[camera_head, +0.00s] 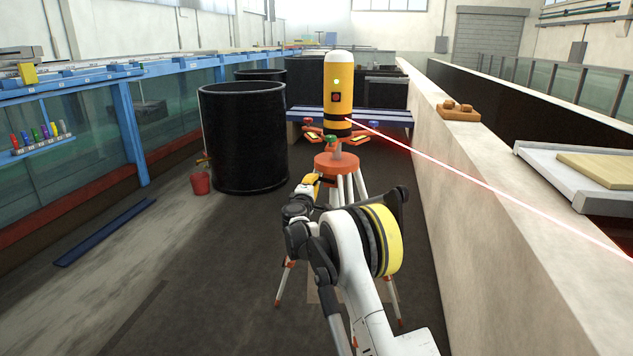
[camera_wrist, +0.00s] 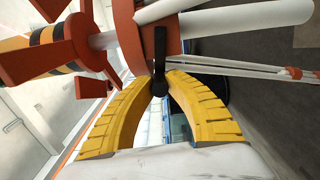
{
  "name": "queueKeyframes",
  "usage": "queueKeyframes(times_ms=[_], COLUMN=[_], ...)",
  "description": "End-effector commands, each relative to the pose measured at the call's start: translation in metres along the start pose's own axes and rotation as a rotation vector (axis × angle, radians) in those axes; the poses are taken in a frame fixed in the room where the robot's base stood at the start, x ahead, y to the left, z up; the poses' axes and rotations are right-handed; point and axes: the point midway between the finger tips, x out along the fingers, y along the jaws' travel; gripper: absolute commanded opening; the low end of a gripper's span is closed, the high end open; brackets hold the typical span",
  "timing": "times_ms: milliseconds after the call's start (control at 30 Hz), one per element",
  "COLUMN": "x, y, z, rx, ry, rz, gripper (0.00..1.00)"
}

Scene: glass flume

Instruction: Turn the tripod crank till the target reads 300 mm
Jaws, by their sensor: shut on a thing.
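The tripod (camera_head: 337,163) has an orange head and white legs and stands upright on the floor, bearing a yellow laser instrument (camera_head: 338,85) with a white top. My gripper (camera_wrist: 160,84) is shut on the round end of the black crank (camera_wrist: 160,48), at the side of the orange tripod head in the wrist view. In the head view my gripper (camera_head: 316,181) is just left of the tripod, below its head, and the crank is hidden or too small to make out. The target and its reading cannot be seen in either view.
A thin red beam runs from the instrument to the right edge. A pale wall (camera_head: 500,170) runs close along the right. A black tank (camera_head: 243,137) and a red bucket (camera_head: 200,183) stand left of the tripod. A blue bar (camera_head: 105,232) lies on the left floor.

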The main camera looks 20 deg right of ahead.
Motion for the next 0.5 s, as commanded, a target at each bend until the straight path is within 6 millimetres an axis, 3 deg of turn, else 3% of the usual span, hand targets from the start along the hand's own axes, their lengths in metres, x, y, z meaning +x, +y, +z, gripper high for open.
queueKeyframes(times_ms=[500], x=[0.000], y=[-0.028], z=[0.000], rx=[-0.426], ry=[0.001], rz=[0.000], gripper=[0.00])
